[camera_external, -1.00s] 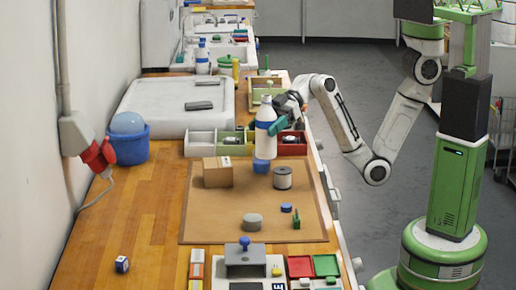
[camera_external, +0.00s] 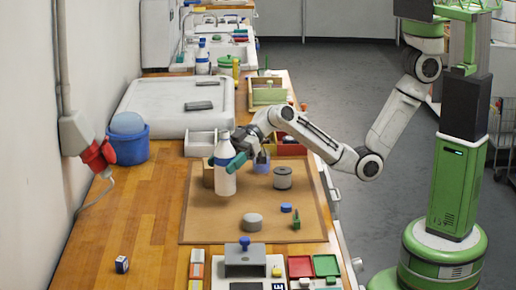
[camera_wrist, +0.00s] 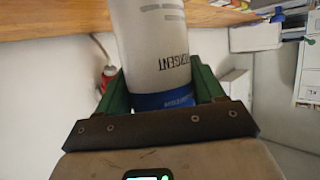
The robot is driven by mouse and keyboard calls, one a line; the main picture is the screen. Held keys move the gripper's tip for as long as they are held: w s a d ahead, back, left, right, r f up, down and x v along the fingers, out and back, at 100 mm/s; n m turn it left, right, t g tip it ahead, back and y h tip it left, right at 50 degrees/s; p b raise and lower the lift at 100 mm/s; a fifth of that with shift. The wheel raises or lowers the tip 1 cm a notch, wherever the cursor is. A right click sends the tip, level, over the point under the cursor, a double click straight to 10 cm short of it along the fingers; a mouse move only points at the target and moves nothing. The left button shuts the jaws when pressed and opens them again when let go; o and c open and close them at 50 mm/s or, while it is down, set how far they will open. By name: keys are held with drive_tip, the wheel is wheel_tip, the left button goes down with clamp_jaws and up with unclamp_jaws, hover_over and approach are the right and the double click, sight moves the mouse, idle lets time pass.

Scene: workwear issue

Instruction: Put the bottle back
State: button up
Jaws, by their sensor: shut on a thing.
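The bottle (camera_external: 226,180) is white with a blue band and stands roughly upright over the brown mat (camera_external: 195,225). I cannot tell whether its base touches the mat. My gripper (camera_external: 228,162) has green fingers and is shut around the upper part of the bottle. In the wrist view the bottle (camera_wrist: 152,45) sits between the fingers (camera_wrist: 160,88), with its blue band at the gripper and dark lettering on its body.
A cardboard box (camera_external: 207,174) is partly hidden behind the bottle. A blue cup (camera_external: 262,167), a grey spool (camera_external: 282,178) and a grey disc (camera_external: 252,220) are on the mat. Divided bins (camera_external: 200,145) stand behind. The wooden bench (camera_external: 130,215) at left is mostly clear.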

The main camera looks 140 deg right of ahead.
sight(218, 179)
drive_tip(key=shift+w+f, duration=0.2)
drive_tip(key=shift+w+d+f+p, duration=0.15)
drive_tip(key=shift+f+p, duration=0.25)
drive_tip(key=shift+f, duration=1.35)
drive_tip(key=shift+f, duration=0.1)
drive_tip(key=o, duration=1.3)
drive_tip(key=shift+c, duration=0.2)
drive_tip(key=shift+r, duration=0.2)
drive_tip(key=b+v, duration=0.1)
drive_tip(key=v, duration=1.1)
drive_tip(key=shift+f, duration=0.15)
